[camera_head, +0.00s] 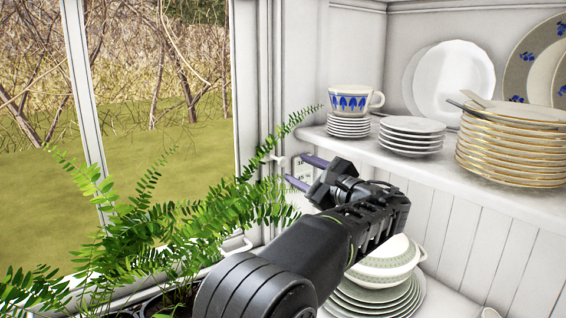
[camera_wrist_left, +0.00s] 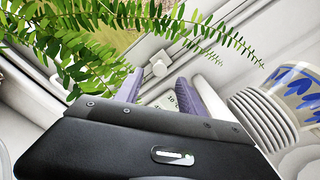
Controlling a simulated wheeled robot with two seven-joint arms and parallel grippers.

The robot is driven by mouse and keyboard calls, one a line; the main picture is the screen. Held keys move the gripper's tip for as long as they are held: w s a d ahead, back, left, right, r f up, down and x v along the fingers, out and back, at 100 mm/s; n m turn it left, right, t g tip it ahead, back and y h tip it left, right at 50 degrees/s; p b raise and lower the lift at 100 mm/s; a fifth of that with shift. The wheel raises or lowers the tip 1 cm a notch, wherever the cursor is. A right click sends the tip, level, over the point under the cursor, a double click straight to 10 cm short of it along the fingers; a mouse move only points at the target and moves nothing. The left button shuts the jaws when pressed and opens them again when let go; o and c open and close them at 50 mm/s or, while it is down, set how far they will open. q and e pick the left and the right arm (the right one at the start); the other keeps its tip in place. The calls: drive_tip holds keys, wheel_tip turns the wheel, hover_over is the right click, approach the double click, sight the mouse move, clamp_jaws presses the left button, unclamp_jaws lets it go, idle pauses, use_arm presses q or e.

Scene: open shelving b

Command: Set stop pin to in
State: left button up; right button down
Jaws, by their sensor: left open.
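A small white knob (camera_wrist_left: 159,67) stands out from the white window frame in the left wrist view, just beyond my fingertips; I cannot tell for sure that it is the stop pin. It shows small beside the fern in the head view (camera_head: 277,158). My left gripper (camera_head: 299,170) reaches toward the frame with its two purple-grey fingers apart. In the left wrist view the gripper (camera_wrist_left: 158,88) has no object clearly held. A small pale plate with dark marks (camera_wrist_left: 166,101) shows between the fingers, partly hidden. My right gripper is out of view.
A green fern (camera_head: 215,205) spreads close beside my left gripper. A blue-patterned cup (camera_head: 352,100) on stacked saucers stands on the shelf (camera_head: 430,170) to the right, with plate stacks (camera_head: 512,145) beyond. A lidded dish (camera_head: 385,268) on plates is below my forearm.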

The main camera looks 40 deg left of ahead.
sight(285, 163)
use_arm(q)
drive_tip(key=p+x, duration=0.2)
drive_tip(key=x, duration=0.4)
drive_tip(key=shift+a, duration=0.35)
drive_tip(key=shift+w+a, duration=0.2)
drive_tip(key=shift+a, duration=0.15)
drive_tip(key=shift+f, duration=0.1)
drive_tip(key=shift+c, duration=0.4)
clamp_jaws()
